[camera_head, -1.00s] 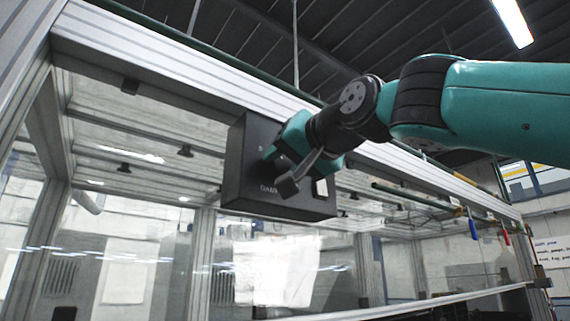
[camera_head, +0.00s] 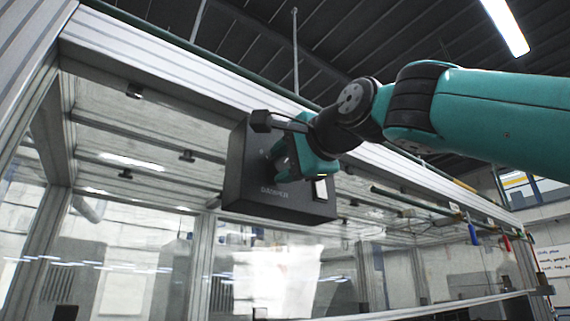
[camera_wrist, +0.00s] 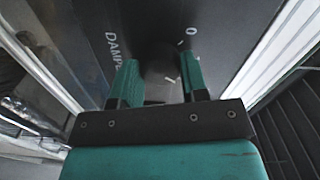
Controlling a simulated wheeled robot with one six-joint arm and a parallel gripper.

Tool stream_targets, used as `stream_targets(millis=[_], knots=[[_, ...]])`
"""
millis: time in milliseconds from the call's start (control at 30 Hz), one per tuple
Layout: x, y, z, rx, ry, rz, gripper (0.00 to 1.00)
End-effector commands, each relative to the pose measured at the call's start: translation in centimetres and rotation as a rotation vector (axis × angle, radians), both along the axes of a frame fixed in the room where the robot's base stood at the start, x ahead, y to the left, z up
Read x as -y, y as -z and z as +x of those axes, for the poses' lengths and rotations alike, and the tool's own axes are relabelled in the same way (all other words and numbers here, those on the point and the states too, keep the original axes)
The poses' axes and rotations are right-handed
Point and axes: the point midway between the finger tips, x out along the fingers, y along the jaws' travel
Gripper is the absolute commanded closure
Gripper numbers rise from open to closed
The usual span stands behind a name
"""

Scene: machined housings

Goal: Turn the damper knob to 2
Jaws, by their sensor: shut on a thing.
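The dark damper box (camera_head: 285,207) hangs on the frame's top rail, with the word DAMPER along its lower face and a pale patch at its lower right. My gripper (camera_head: 277,155) is up against the box's front face and hides the knob in the head view. In the wrist view, my gripper's teal fingers (camera_wrist: 160,80) stand on either side of the dark, low-contrast knob (camera_wrist: 156,73), shut on it. A white 0 and a short tick show beyond the fingers on the box face (camera_wrist: 150,25). A pale mark lies by the right finger. The digit 2 is not visible.
The box hangs from a pale aluminium rail (camera_head: 180,72) of a glazed enclosure. A green pipe runs along the rail's top. Tools with blue and red handles hang at the right. Open space lies below the box.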

Motion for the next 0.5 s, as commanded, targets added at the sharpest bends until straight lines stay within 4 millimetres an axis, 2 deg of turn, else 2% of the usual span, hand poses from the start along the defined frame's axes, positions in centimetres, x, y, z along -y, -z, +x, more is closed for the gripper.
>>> stream_targets(millis=[200,500], knots=[[0.07,-0.07,0.01,-0.071,0.002,0.109,0.83],[0.07,-0.06,0.02,-0.122,0.002,0.182,0.83]])
